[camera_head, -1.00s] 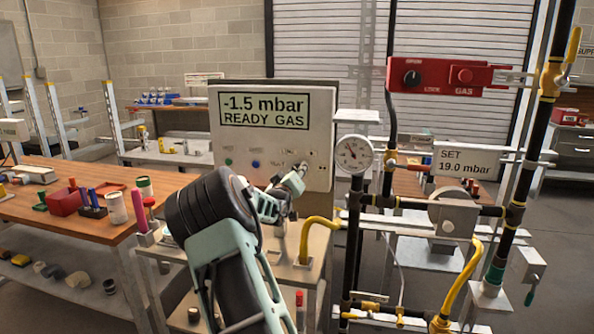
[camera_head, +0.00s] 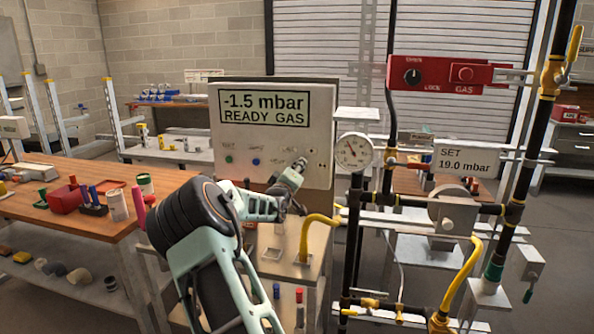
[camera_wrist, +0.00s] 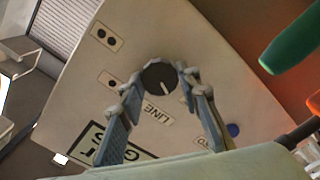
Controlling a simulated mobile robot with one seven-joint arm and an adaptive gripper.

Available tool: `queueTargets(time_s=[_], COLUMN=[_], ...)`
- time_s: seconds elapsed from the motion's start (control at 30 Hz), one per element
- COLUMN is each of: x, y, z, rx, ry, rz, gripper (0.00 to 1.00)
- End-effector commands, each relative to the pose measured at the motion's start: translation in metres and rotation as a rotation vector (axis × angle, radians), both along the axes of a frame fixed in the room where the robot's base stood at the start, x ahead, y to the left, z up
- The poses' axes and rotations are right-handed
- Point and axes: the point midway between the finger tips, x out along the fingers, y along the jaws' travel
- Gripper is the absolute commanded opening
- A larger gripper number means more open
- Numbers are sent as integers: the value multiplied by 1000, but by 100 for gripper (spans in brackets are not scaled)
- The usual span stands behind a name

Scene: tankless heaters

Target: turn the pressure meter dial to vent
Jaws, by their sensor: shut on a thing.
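The pressure meter is a pale upright box (camera_head: 226,128) in the head view, and its screen (camera_head: 264,108) reads -1.5 mbar, READY GAS. Its dial (camera_wrist: 156,78) is a round dark knob with a white pointer line, seen in the wrist view. The pointer is on the side toward the LINE label (camera_wrist: 157,112). No VENT label is legible. My gripper (camera_wrist: 160,82) is shut on the dial, with one fingertip on either side of it. In the head view my gripper (camera_head: 296,168) is at the box's lower right and hides the dial.
A blue button (camera_wrist: 234,130) and dark ports (camera_wrist: 105,37) share the panel face. A yellow hose (camera_head: 312,232) rises just below my gripper. Right of the box are a round gauge (camera_head: 353,152), black pipes and a red gas control box (camera_head: 440,76).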

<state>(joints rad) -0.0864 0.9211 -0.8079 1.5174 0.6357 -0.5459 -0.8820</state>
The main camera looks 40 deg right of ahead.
Motion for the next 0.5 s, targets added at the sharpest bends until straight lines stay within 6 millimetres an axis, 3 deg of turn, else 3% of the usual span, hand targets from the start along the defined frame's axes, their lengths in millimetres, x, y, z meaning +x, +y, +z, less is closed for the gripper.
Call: queueTargets(time_s=[0.1,0.13,0.27,0.5], x=[0,0,0,0], y=[0,0,0,0], z=[0,0,0,0], rx=[-2,-1,-1,0], ry=[2,2,2,0], rz=[0,0,0,0], gripper=[7,32,46,48])
